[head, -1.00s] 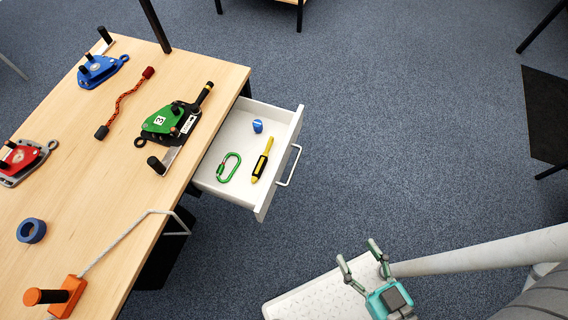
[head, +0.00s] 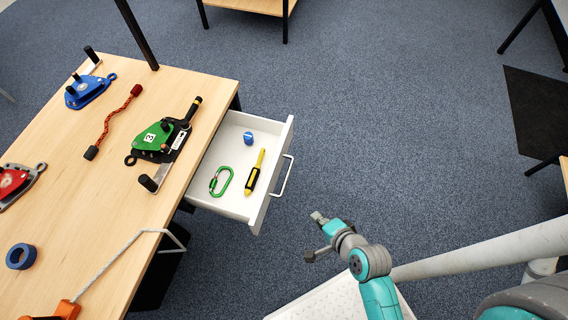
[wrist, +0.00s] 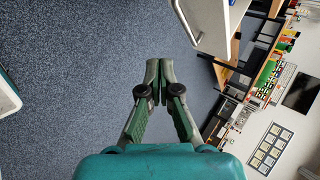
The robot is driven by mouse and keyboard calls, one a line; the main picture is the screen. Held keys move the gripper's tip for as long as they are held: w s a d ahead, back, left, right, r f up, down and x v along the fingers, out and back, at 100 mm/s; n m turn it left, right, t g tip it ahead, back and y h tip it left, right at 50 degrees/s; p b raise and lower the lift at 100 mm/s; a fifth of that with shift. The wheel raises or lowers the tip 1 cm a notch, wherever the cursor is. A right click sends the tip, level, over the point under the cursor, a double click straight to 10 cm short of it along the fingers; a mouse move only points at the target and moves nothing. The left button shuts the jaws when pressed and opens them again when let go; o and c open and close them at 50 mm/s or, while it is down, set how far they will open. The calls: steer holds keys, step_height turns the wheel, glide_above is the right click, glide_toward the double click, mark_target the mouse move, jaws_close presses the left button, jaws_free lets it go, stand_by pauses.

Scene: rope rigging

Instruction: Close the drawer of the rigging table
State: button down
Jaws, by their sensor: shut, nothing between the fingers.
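The drawer (head: 254,209) of the rigging table (head: 100,170) stands pulled out from the table's right side, with a grey bar handle (head: 285,176) on its front. In it lie a green carabiner (head: 220,181), a yellow and black tool (head: 255,173) and a small blue item (head: 248,138). My gripper (head: 313,236) is apart from the drawer, to the right of and below the handle in the head view. In the wrist view my gripper (wrist: 160,65) is shut and empty, its fingertips together. Part of the white drawer (wrist: 200,22) shows at that view's top.
On the tabletop are a green device (head: 162,137), a blue pulley (head: 88,90), a red pulley (head: 15,182), an orange cord (head: 115,120) and a blue tape ring (head: 20,256). Open blue carpet (head: 400,110) lies right of the drawer.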

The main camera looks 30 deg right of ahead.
mark_target(276, 166)
steer(key=w+d+r+m+g+y, duration=0.25)
steer(key=w+d+m, duration=0.2)
steer(key=w, duration=0.25)
steer(key=w+d+r+m+g+y, duration=0.1)
steer(key=w+d+r+m+y, duration=0.15)
steer(key=w+m, duration=0.4)
steer(key=shift+n+t+y, duration=0.25)
steer(key=shift+n+y, duration=0.15)
steer(key=shift+n, duration=0.1)
steer(key=x, duration=0.8)
steer(key=w+r+x, duration=0.1)
steer(key=x, duration=0.2)
steer(key=shift+w+a+f, duration=0.25)
steer(key=shift+w+a, duration=0.05)
steer(key=shift+a, duration=0.1)
steer(key=shift+w+a, duration=0.35)
steer(key=w+a, duration=1.6)
steer(key=shift+w+a, duration=0.4)
steer(key=shift+r, duration=0.2)
